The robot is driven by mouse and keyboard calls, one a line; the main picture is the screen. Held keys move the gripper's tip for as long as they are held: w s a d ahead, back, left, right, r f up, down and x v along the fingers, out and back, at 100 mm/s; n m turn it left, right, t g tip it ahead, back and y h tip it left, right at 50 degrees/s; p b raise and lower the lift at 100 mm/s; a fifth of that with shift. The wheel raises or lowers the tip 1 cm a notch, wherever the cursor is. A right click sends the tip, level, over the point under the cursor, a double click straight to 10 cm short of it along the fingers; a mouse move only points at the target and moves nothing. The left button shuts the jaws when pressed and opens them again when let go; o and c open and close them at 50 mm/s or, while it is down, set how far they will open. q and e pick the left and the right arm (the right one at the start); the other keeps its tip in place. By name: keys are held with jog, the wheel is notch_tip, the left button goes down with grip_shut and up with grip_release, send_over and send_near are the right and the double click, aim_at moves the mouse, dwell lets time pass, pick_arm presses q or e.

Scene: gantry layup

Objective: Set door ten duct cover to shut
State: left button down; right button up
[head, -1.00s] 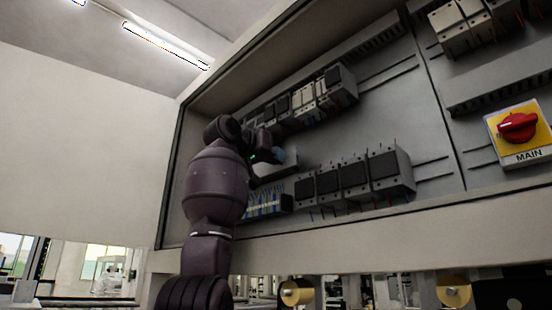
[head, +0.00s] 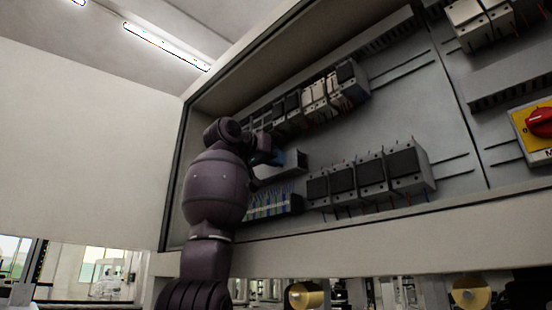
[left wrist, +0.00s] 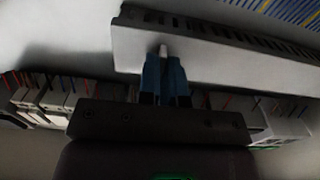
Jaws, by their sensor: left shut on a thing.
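A grey duct cover (head: 290,168) sits in the open wall cabinet, between the upper and lower rows of devices. In the left wrist view it is a pale panel (left wrist: 215,56) with a slotted strip along its far edge. My left gripper (head: 276,158) reaches in from the left, largely hidden behind its own arm in the head view. In the left wrist view its blue fingers (left wrist: 163,68) are shut on a small pale tab (left wrist: 163,50) at the panel. The head view does not show how the cover is seated. My right gripper is out of view.
Blue and yellow terminal blocks (head: 268,206) lie below the cover, with dark-faced devices (head: 372,175) to their right. Another device row (head: 308,100) runs above. A red main switch (head: 540,122) is at the right edge. The cabinet's pale lower rim (head: 390,234) runs beneath.

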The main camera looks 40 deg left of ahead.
pick_arm(q)
jog(key=c, duration=1.6)
grip_release()
jog(key=shift+a+r, duration=0.15)
jog(key=o, duration=0.3)
jog(key=shift+a, duration=0.2)
jog(key=shift+d, duration=0.1)
jog(key=shift+d, duration=0.1)
jog(key=s+b, duration=0.1)
jog(key=s, duration=0.2)
jog(key=s+b, duration=0.1)
jog(key=s, duration=0.3)
jog(key=s+a, duration=0.1)
jog(key=s, duration=0.3)
jog(key=shift+b, duration=0.4)
jog(key=shift+w, duration=0.1)
